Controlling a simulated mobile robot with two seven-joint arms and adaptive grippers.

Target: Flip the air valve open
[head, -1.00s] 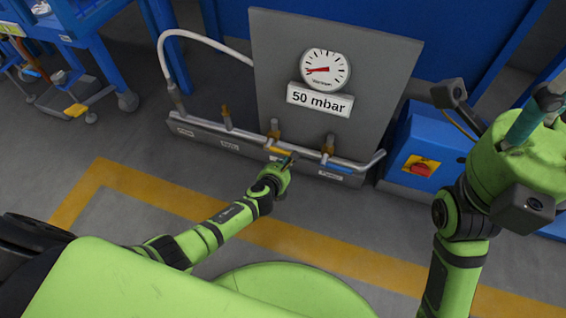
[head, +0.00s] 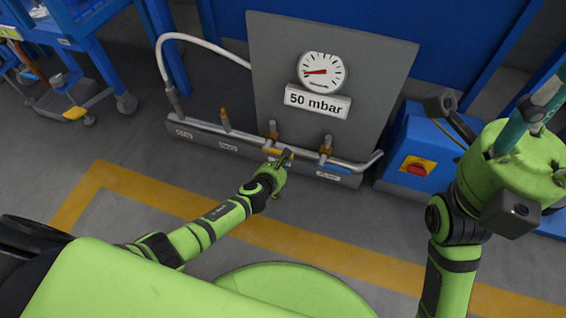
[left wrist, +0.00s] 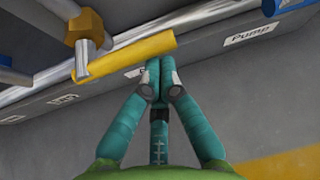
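A yellow valve handle (left wrist: 128,54) lies along the metal pipe, with a brass valve body (left wrist: 84,27) at its left end in the left wrist view. In the head view this handle (head: 279,152) is partly covered by my left gripper (head: 287,156). My left gripper (left wrist: 159,66) has its teal fingers together, tips beside the handle's right end. I see nothing between them, and contact is unclear. They cover most of a white label on the base, so its word is hidden. My right gripper (head: 541,104) is raised at the right edge, its fingertips not clearly shown.
A panel (head: 380,75) carries a gauge (head: 321,72) and a "50 mbar" sign (head: 317,101). A blue valve handle (head: 349,167) sits to the right, by the "Pump" label (left wrist: 251,34). A blue box with a red switch (head: 418,166) stands further right. The floor in front is clear.

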